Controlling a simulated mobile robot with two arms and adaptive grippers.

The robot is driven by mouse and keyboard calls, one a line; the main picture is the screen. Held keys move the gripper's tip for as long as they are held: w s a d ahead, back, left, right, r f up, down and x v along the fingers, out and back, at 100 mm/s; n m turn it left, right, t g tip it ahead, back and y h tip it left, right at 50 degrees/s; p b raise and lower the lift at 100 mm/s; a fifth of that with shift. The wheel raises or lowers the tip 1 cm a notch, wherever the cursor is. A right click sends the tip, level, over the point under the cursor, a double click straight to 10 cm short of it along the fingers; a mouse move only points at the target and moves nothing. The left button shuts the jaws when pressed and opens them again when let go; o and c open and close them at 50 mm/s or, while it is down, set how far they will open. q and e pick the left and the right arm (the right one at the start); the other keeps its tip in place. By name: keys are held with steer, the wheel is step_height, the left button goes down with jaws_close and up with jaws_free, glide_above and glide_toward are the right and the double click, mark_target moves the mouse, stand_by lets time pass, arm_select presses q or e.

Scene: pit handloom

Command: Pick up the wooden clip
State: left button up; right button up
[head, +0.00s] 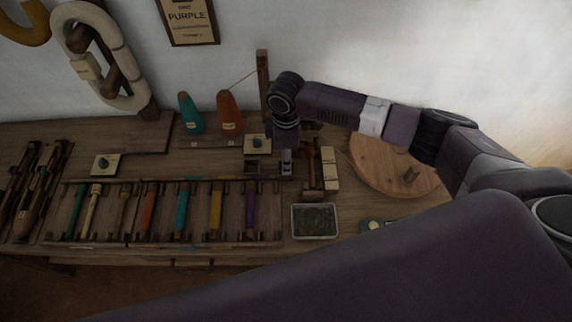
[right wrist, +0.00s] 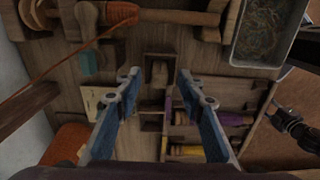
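What looks like the wooden clip (right wrist: 159,75) is a small brown piece in a small dark holder, between my right fingertips in the right wrist view. My right gripper (right wrist: 158,76) is open, its two blue-grey fingers spread on either side of the clip with gaps on both sides. In the head view my right gripper (head: 286,158) hangs down above the table's back edge of the bobbin rack; I cannot make out the clip there.
The bobbin rack (head: 150,243) holds several coloured bobbins. An orange cone (head: 229,113) and a teal cone (head: 190,114) stand behind. A grey tray (head: 315,235) and a round wooden board (head: 375,168) lie to the right. A wooden spindle with orange thread (right wrist: 108,14) is close to the fingers.

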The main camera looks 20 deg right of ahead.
steer(key=shift+c, duration=0.4)
steer(key=c, duration=0.9)
steer(key=shift+o, duration=0.2)
